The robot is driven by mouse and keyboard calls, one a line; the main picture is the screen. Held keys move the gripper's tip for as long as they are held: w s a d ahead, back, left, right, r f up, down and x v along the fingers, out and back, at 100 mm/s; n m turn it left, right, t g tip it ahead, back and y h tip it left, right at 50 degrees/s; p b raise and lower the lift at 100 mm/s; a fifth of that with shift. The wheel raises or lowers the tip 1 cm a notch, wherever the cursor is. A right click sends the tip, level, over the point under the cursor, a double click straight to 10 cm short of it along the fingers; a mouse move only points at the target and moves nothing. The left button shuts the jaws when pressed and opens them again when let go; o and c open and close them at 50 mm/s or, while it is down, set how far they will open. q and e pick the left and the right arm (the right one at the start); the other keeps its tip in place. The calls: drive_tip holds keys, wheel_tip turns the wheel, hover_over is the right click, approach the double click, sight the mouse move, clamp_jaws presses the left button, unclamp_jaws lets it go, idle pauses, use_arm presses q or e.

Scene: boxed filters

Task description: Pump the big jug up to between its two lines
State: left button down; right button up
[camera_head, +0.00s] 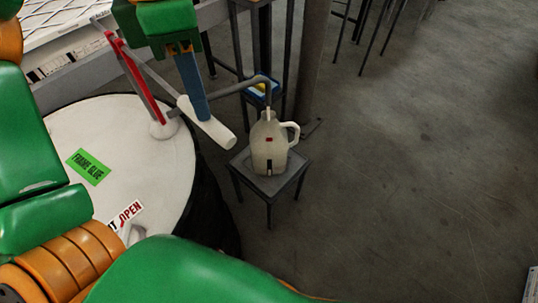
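The big jug (268,150) is a cream plastic jug with a handle on its right. It stands upright on a small grey stool (247,171). Small red and black marks show on its front; its liquid level cannot be read. A grey spout (232,88) from the drum pump bends down into or just over its mouth. The pump has a red post (137,78) and a white cylindrical handle (218,132). My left gripper (200,115) has its blue fingers at this handle, seen edge-on, so their gap is hidden. My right gripper is out of view.
A white-topped drum (65,135) with a green "FRAME GLUE" label (88,166) and an "OPEN" label (127,214) stands left of the stool. A post (315,60) and a dark frame stand behind the jug. The floor (420,170) on the right is clear.

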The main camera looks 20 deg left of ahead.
use_arm(q)
drive_tip(key=shift+f, duration=0.45)
drive_tip(key=shift+f+b, duration=0.45)
drive_tip(key=shift+b, duration=0.1)
wheel_tip(320, 180, up, 13)
drive_tip(key=p, duration=1.4)
drive_tip(key=shift+a, duration=0.15)
drive_tip(key=shift+f, duration=0.15)
